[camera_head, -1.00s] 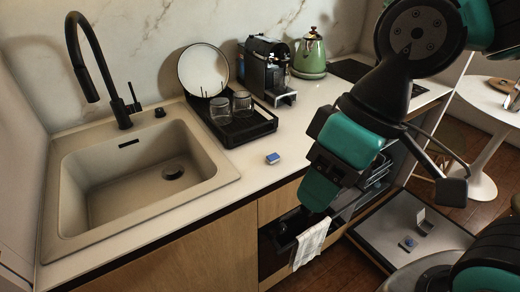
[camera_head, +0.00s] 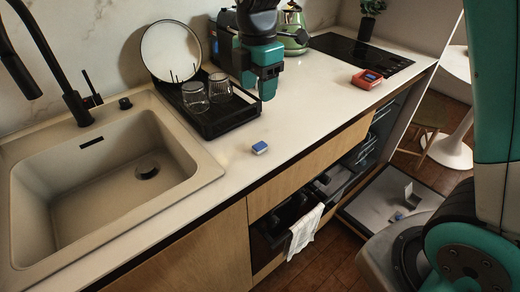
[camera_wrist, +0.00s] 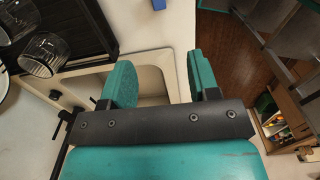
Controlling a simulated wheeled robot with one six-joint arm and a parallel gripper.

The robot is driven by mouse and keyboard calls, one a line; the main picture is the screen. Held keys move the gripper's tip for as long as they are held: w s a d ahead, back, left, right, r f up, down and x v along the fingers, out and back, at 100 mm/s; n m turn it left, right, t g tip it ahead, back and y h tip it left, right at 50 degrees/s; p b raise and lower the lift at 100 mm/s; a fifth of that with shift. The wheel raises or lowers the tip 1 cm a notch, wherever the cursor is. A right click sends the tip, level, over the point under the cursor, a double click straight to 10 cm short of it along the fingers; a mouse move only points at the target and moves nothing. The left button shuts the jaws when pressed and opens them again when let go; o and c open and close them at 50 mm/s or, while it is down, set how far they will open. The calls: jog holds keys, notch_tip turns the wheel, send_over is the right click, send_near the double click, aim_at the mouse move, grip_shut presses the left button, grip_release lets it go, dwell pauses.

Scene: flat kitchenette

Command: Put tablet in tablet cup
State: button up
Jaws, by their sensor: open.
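The tablet (camera_head: 259,147), a small blue and white block, lies on the counter near its front edge, right of the sink. In the wrist view the tablet (camera_wrist: 158,4) shows only partly, at the top edge. My gripper (camera_head: 265,82) is in front of the coffee machine, above the counter and behind the tablet, apart from it. In the wrist view my gripper (camera_wrist: 160,78) is open, with nothing between its fingers. The lowered dishwasher door holds a raised grey flap (camera_head: 409,193) and a small blue patch, likely the tablet cup (camera_head: 398,215); its inside is unclear.
A black dish rack (camera_head: 225,112) with glasses and a plate stands left of my gripper. The sink (camera_head: 60,215) is at left. A red box (camera_head: 367,79) sits by the cooktop (camera_head: 350,55). A towel (camera_head: 303,230) hangs below the counter. Counter around the tablet is clear.

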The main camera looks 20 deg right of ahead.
jog(key=p, duration=0.2)
send_over(260, 151)
jog(key=f, duration=1.1)
jog(key=shift+s+a+f, duration=0.1)
jog(key=shift+a+f, duration=0.1)
jog(key=shift+f, duration=0.2)
jog(key=shift+w+d+f+p, duration=0.1)
jog(key=shift+f+p, duration=0.25)
jog(key=shift+f, duration=1)
jog(key=shift+w+d+f+p, duration=0.1)
jog(key=shift+f+p, duration=0.25)
jog(key=shift+f, duration=1)
grip_shut()
jog(key=shift+r, duration=0.1)
